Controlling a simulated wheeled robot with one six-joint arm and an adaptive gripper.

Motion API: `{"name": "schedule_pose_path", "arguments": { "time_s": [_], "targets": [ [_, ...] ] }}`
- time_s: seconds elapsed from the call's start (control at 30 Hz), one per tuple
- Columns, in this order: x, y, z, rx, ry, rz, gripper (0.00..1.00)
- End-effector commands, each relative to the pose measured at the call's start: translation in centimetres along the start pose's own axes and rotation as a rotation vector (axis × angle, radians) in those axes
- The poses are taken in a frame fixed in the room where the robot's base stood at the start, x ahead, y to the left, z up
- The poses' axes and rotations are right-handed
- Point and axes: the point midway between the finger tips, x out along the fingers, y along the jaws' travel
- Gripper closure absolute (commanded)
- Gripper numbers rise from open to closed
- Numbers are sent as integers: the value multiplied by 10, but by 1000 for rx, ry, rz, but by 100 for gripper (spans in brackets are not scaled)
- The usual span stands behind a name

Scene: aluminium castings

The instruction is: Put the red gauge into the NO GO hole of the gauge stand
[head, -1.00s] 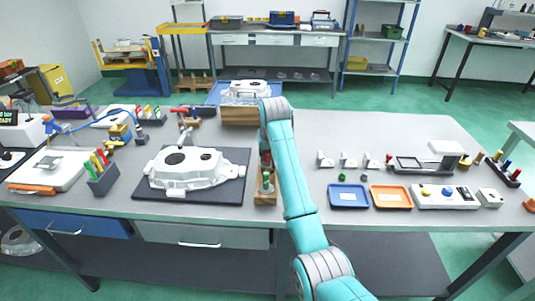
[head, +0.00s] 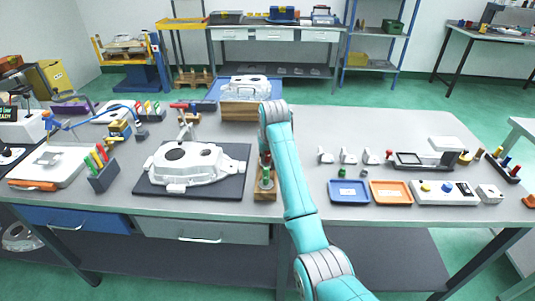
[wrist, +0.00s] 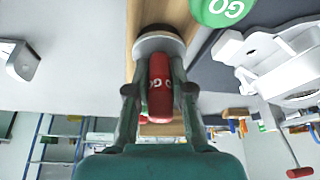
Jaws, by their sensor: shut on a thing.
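The wooden gauge stand (head: 264,195) stands on the bench just right of the dark mat, partly hidden by my arm. It shows as a wooden strip (wrist: 143,18) in the wrist view. My gripper (wrist: 160,85) is shut on the red gauge (wrist: 160,88), whose white lettering is partly covered by the fingers. A silver round part (wrist: 159,43) lies at the gauge's far end, against the wood. I cannot tell whether the gauge is in a hole. A green gauge (wrist: 222,10) marked GO stands beside it. In the head view my arm mostly hides the gripper.
A white casting (head: 185,165) lies on the dark mat (head: 240,185) left of the stand. A wooden block (head: 239,110) is behind it. Blue (head: 348,199) and orange (head: 391,204) trays and small brackets (head: 325,155) sit to the right.

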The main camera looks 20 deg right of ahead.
Motion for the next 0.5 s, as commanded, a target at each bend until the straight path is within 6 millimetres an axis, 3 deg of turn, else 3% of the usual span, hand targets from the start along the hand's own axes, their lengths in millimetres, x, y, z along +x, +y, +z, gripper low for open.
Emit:
{"name": "schedule_pose_path", "arguments": {
  "time_s": [0.5],
  "targets": [
    [10, 0, 4, 0, 1, 0, 100]
  ]
}}
